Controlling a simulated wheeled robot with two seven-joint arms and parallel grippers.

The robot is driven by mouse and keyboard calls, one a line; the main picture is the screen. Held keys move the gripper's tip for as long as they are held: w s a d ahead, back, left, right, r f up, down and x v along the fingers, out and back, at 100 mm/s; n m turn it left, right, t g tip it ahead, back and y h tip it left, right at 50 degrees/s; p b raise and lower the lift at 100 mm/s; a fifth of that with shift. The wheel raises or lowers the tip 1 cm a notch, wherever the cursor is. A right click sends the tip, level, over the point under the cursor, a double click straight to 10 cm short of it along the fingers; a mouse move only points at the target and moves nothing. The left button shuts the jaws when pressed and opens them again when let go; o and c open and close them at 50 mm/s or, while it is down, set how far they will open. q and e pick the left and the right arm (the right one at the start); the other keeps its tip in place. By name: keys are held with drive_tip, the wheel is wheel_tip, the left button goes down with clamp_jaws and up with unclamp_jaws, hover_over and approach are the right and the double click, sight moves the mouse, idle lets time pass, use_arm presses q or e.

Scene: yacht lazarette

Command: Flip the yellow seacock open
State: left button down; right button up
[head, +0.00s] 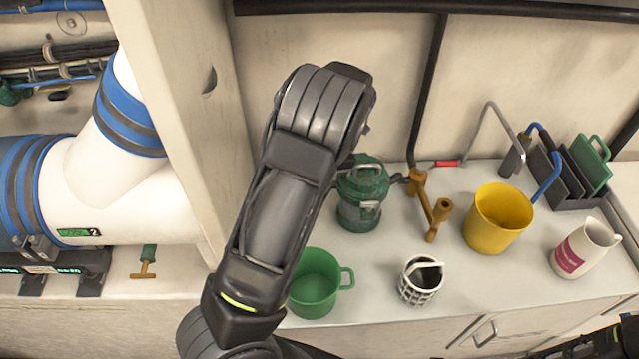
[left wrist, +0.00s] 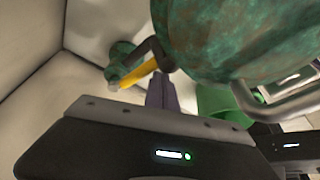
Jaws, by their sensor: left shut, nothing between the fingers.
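In the left wrist view, a yellow lever (left wrist: 138,73) sits on a green, weathered valve fitting (left wrist: 120,58) near the wall. This looks like the yellow seacock. My left gripper (left wrist: 163,88) is shut and empty, with its narrow fingers just beside the lever's right end. I cannot tell whether they touch it. A large green corroded body (left wrist: 235,35) fills the upper right, very close. In the head view my left arm covers the middle of the scene, and I cannot make out its gripper or the yellow lever there.
On the counter stand a green strainer (head: 360,198), green mug (head: 315,285), white basket (head: 420,280), brass-coloured fitting (head: 430,205), yellow mug (head: 497,218) and white jug (head: 584,248). A white panel (head: 190,90) and thick white pipe (head: 125,200) are left.

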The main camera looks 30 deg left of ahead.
use_arm(q)
drive_tip(key=shift+w+a, duration=0.1)
drive_tip(key=shift+w, duration=0.35)
idle(0.4)
